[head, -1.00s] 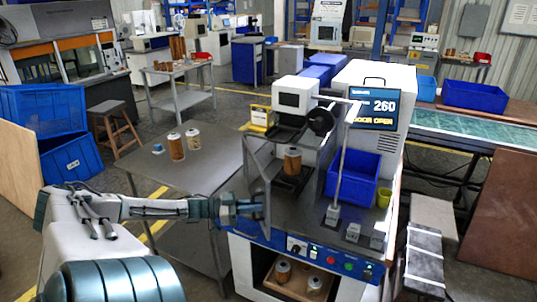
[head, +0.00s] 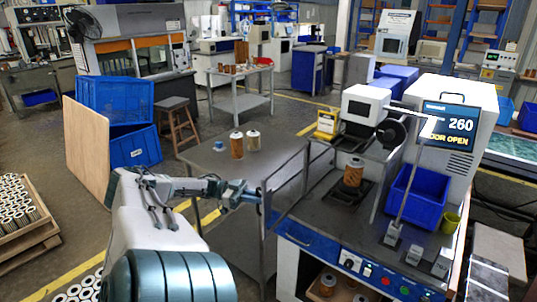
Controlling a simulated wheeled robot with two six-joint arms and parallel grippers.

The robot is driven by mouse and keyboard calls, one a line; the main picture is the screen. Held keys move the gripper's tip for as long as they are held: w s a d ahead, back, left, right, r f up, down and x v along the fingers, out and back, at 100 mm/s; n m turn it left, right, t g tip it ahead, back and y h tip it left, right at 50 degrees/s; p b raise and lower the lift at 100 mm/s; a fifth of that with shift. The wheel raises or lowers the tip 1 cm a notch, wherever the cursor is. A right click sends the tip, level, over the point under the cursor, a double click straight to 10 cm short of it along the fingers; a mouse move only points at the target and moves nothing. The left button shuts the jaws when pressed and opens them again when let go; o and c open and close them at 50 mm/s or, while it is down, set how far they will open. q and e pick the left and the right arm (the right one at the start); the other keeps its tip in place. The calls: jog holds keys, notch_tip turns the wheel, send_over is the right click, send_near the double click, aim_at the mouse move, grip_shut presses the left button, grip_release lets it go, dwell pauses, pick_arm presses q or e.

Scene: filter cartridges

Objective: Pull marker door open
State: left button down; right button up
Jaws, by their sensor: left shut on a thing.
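The marker machine (head: 318,243) stands at the right of the head view, and its screen (head: 447,126) reads "260" and "DOOR OPEN". Its thin grey-framed marker door (head: 286,180) stands open at the machine's left side. My left gripper (head: 257,196) is shut on the door at its free outer edge; the fingertips are small and partly hidden. A brown filter cartridge (head: 353,172) stands upright inside the marker, under the print head. My right gripper is out of view.
A grey table (head: 210,158) with two cartridges and a small blue item stands behind my left arm. A pallet of cartridges (head: 30,240) lies at far left.

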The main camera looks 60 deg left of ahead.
pick_arm(q)
jog(key=shift+s+a, duration=0.25)
jog(key=shift+a, duration=0.55)
jog(key=c, duration=1.6)
grip_release()
jog(key=shift+b, duration=0.3)
jog(key=b+v, duration=0.4)
jog(key=v, duration=0.6)
jog(key=shift+s+a+b, duration=0.2)
jog(key=shift+a+b, duration=0.05)
jog(key=shift+b, duration=0.05)
